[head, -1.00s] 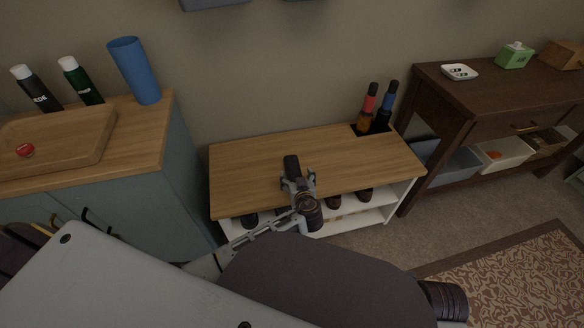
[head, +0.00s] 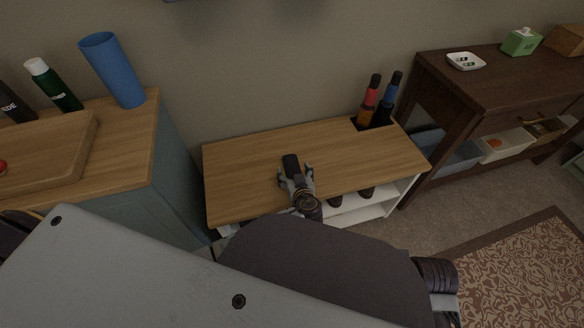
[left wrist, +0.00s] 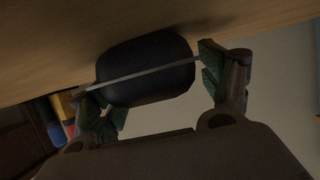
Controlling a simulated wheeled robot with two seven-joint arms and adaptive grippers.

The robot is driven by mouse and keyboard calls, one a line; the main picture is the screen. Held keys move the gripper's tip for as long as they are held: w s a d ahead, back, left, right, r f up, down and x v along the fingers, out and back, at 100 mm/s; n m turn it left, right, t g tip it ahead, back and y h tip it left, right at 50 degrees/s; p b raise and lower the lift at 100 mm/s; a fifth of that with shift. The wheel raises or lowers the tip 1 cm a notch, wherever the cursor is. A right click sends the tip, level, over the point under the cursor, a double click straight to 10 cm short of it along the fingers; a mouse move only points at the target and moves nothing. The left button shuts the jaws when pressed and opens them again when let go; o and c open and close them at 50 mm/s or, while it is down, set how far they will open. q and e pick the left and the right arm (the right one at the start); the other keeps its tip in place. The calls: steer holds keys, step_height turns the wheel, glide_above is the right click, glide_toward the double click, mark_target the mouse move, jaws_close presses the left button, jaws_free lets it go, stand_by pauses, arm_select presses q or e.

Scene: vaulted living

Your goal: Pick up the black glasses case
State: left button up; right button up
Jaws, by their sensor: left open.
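The black glasses case (head: 291,164) lies on the wooden top of the low bench (head: 240,165), near its middle. In the left wrist view the case (left wrist: 148,70) is dark and rounded, with a thin light line across it. My left gripper (head: 297,178) is open at the near end of the case. In the left wrist view its two green-padded fingers (left wrist: 158,92) stand on either side of the case; whether they touch it is unclear. My right gripper is not in view.
Two bottles (head: 376,102) stand in a cutout at the bench's back right. A cabinet at left holds a blue cup (head: 115,70), a wooden tray (head: 45,150) and dark bottles. A dark console table (head: 490,85) stands at right. Shoes sit on the shelf under the bench.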

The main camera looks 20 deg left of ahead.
arm_select(q)
steer(key=shift+c, duration=0.2)
stand_by(0.3)
steer(key=c, duration=1)
